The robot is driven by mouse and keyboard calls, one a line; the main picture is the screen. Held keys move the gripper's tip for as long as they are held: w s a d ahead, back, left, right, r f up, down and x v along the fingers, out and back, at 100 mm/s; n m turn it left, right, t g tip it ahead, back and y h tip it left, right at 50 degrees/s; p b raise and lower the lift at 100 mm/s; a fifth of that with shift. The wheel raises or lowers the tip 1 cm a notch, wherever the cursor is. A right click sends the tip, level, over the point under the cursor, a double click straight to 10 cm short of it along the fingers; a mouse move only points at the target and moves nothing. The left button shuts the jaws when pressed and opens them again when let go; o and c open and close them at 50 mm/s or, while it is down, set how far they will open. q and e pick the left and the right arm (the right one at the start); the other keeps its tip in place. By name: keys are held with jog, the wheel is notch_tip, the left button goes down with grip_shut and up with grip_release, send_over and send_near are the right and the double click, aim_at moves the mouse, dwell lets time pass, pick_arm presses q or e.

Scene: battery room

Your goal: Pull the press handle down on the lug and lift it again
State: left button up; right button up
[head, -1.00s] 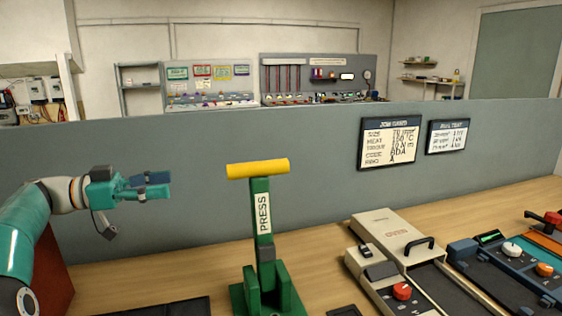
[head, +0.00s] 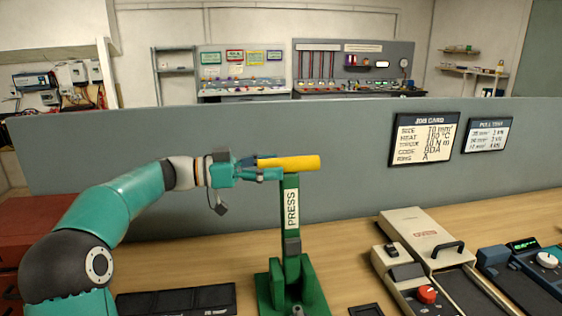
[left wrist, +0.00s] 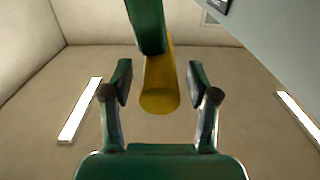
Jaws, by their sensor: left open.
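The green press (head: 292,240) stands upright on the wooden bench, with its yellow handle bar (head: 300,162) raised level at the top of the lever. My left gripper (head: 268,168) is at the left end of the yellow bar in the head view. In the left wrist view, the gripper (left wrist: 160,82) is open, with one finger on each side of the yellow bar (left wrist: 160,90) and gaps showing on both sides. The green lever (left wrist: 147,25) rises beyond the bar there. I cannot make out a lug in the press. My right gripper is not in view.
A cream heating unit (head: 412,226) with a red knob and a dark blue unit (head: 520,270) stand right of the press. A black tray (head: 180,302) lies front left. A job card (head: 422,138) hangs on the grey partition (head: 340,130) behind.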

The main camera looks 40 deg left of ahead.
pick_arm(q)
jog(key=shift+x, duration=1.15)
